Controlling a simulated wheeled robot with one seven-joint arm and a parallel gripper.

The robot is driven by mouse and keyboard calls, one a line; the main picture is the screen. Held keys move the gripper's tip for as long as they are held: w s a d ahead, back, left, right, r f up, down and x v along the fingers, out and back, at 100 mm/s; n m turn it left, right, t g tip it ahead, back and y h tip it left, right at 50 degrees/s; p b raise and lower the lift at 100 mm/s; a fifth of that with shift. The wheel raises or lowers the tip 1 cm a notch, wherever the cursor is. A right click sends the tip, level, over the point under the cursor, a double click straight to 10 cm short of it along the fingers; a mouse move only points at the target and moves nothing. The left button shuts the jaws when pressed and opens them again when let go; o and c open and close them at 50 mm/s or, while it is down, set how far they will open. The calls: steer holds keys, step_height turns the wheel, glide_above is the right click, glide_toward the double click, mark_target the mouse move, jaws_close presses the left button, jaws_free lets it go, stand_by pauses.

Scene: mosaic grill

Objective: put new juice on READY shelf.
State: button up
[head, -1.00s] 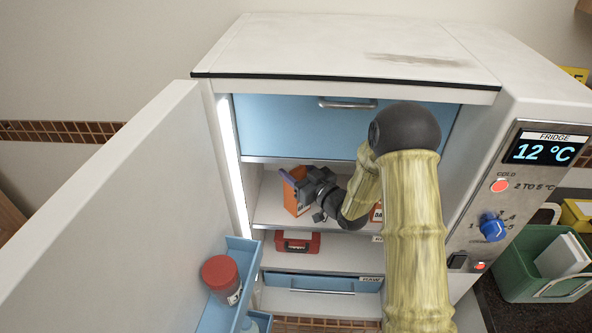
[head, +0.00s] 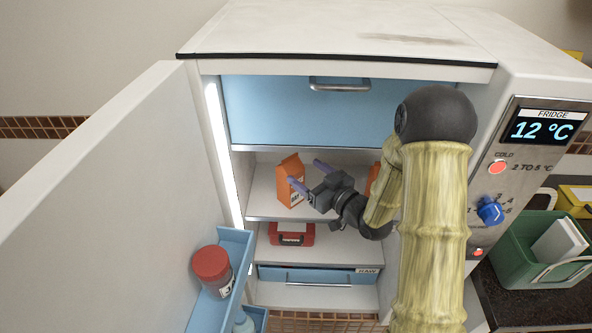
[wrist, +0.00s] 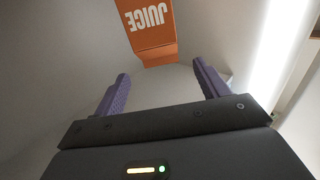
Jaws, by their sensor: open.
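An orange juice carton (head: 290,180) stands upright at the left of the upper fridge shelf (head: 262,208). In the wrist view the carton (wrist: 150,28) shows the word JUICE, upside down, beyond the fingertips. My gripper (head: 308,174) is inside the fridge, to the right of the carton. Its purple fingers (wrist: 160,82) are open with nothing between them, and apart from the carton. A second orange carton (head: 374,178) is on the same shelf at the right, mostly hidden by my arm. I cannot read a READY label in these views.
The fridge door (head: 110,190) stands open at the left, with a red-lidded jar (head: 212,268) in its blue rack. A red box (head: 292,234) is on the shelf below. A blue drawer (head: 300,112) is above. A green crate (head: 515,262) is outside at right.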

steer(key=b+v, duration=0.1)
steer(key=v, duration=0.3)
stand_by(0.5)
steer(key=s+d+f+m+g+h, duration=0.3)
steer(key=d+f+m+g+h, duration=0.1)
steer(key=d+h, duration=0.5)
steer(key=s+m+g+h, duration=0.3)
steer(key=s+g, duration=0.3)
steer(key=s, duration=0.9)
steer(key=shift+d+r+m+g, duration=0.35)
steer(key=shift+d+m, duration=0.15)
steer(key=shift+m, duration=0.3)
steer(key=shift+s, duration=0.1)
